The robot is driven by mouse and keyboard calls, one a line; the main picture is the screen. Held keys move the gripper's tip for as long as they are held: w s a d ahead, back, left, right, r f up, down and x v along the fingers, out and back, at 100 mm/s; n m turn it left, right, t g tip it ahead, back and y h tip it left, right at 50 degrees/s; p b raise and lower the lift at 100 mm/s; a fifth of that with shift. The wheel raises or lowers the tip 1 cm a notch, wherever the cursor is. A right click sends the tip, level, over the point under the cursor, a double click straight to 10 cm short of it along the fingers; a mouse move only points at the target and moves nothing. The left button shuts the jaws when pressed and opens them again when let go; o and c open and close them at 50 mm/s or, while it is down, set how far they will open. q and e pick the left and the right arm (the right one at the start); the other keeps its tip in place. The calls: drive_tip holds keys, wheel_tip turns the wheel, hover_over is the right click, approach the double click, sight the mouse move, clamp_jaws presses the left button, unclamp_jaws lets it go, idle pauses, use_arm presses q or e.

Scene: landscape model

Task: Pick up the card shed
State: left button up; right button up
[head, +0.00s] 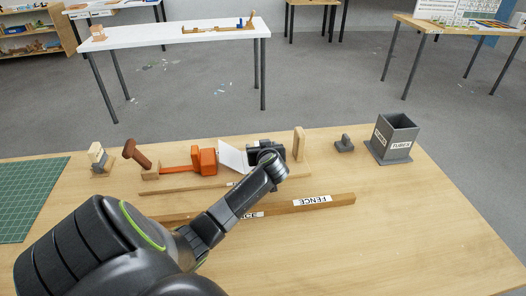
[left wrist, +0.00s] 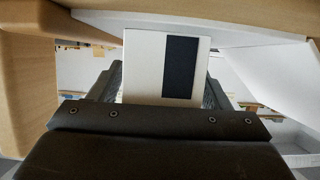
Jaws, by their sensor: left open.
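The card shed shows in the head view as a white slanted panel (head: 232,156), partly hidden behind my left gripper. In the left wrist view a white wall (left wrist: 140,68) with a dark upright rectangle stands between the fingers, and more white panels lie above and to the right. My left gripper (head: 264,148) is open, its fingers on either side of that wall; whether they touch it I cannot tell. It also shows in the left wrist view (left wrist: 163,85). My right gripper is not in view.
Left of the shed lie an orange tool (head: 204,161) and a brown hammer-like piece (head: 136,154). A wooden upright (head: 299,144) stands right of my gripper. A rail labelled FENCE (head: 335,201) lies in front. A grey TUBES box (head: 393,141) stands right. The front right is clear.

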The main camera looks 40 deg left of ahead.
use_arm(q)
drive_tip(key=c, duration=1.1)
